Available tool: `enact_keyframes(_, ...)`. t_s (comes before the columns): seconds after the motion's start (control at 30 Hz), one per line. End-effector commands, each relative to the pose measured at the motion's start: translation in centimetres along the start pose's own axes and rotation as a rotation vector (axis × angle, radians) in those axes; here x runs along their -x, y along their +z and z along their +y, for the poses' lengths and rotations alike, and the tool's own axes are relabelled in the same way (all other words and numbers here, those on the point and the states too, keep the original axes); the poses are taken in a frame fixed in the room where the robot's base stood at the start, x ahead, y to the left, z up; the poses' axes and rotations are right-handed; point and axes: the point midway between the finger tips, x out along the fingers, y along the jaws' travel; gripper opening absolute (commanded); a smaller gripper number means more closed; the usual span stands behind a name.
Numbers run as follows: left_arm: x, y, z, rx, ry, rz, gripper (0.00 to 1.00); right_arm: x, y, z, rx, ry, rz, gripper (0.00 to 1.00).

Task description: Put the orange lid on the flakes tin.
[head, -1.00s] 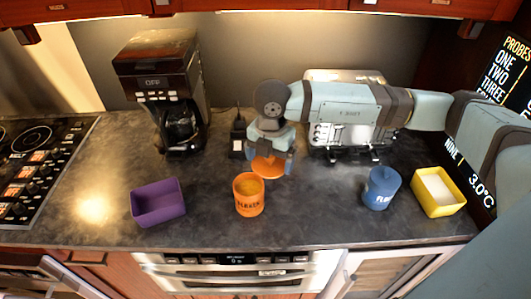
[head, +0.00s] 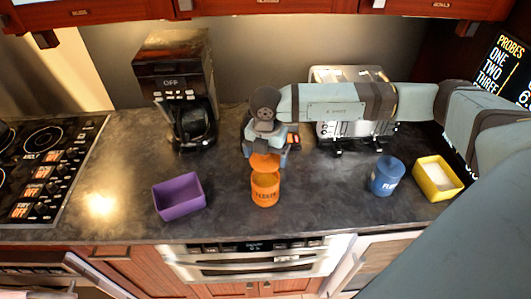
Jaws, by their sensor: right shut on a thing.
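The orange lid (head: 265,163) is a flat disc. My right gripper (head: 266,152) is shut on it and holds it from above. The orange tin (head: 265,191) stands upright on the counter with dark lettering that is hard to read now. Its yellowish inside shows at the front of the mouth. The lid appears above the tin's back rim in the picture. I cannot tell whether lid and rim touch. A blue tin (head: 386,177) stands to the right, with lettering that seems to start with "FL". My left gripper is not in view.
A purple open box (head: 180,198) stands left of the orange tin. A yellow box with white contents (head: 438,178) is at the right. A coffee maker (head: 178,90) and a toaster (head: 350,130) stand at the back. The counter (head: 325,200) is clear between the tins.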

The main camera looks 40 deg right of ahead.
Motion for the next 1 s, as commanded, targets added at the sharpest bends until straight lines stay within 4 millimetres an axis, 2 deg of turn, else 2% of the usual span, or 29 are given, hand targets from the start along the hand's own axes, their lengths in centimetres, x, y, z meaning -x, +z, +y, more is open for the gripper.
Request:
enact_keyframes(0.23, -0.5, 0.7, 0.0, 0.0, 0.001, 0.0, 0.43, -0.4, 0.0, 0.0, 0.003, 0.0, 0.0, 0.68)
enact_keyframes(0.7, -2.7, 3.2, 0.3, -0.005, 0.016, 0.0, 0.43, -4.8, 0.0, 0.1, 0.002, 0.0, 0.0, 0.68)
enact_keyframes(1.0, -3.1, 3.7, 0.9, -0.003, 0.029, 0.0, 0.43, -5.8, 0.0, 0.1, 0.002, 0.0, 0.0, 0.68)
